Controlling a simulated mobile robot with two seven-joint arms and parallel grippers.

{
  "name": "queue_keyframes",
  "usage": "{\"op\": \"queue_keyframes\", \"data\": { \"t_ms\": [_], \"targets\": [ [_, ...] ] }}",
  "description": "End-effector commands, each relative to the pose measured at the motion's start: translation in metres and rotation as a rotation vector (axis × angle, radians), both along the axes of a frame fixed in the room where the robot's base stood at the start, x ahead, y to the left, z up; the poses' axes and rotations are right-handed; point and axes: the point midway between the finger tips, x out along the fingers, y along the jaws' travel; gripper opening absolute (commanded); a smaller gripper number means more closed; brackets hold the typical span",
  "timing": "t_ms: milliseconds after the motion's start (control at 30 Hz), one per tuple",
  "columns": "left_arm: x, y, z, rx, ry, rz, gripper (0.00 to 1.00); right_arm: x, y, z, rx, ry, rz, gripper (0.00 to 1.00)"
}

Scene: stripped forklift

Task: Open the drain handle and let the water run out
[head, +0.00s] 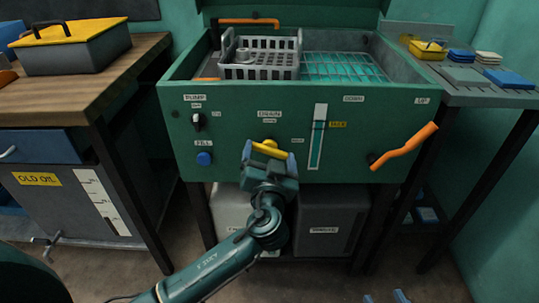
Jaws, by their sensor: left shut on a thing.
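The green parts washer (240,172) stands ahead with a label reading DRAIN on its front panel. The yellow drain handle (270,149) sits below that label, lying roughly sideways and tilting down to the right. My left gripper (268,157) is shut on it, and its fingers hide part of it. A white level gauge (318,137) to the right of the handle shows a teal column over most of its height. Two fingertips of my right gripper (386,297) show at the bottom edge, apart, with nothing visible between them.
An orange crank (405,147) sticks out at the panel's right. A black pump knob (197,121) and blue fill button (204,158) are at left. A grey basket (259,57) sits in the basin. Grey containers (325,222) stand below. Benches flank both sides.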

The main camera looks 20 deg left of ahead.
Motion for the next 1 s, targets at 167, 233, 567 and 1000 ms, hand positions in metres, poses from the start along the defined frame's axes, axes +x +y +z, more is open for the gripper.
{"op": "queue_keyframes", "data": {
  "t_ms": [167, 233, 567, 1000],
  "targets": [
    [0.0, -0.001, 0.001, 0.161, 0.05, 0.002, 0.61, -0.004, 0.0, 0.001, -0.005, 0.056, 0.001, 0.4],
    [0.0, -0.001, 0.001, 0.225, 0.069, 0.002, 0.61, -0.005, -0.001, 0.005, 0.007, 0.063, -0.007, 0.4],
    [0.0, -0.002, 0.0, 0.528, 0.156, 0.002, 0.61, -0.006, -0.008, 0.024, 0.047, 0.048, -0.037, 0.4],
    [0.0, -0.002, -0.001, 0.909, 0.265, 0.001, 0.61, -0.012, -0.018, 0.05, 0.102, 0.039, -0.078, 0.4]
  ]
}}
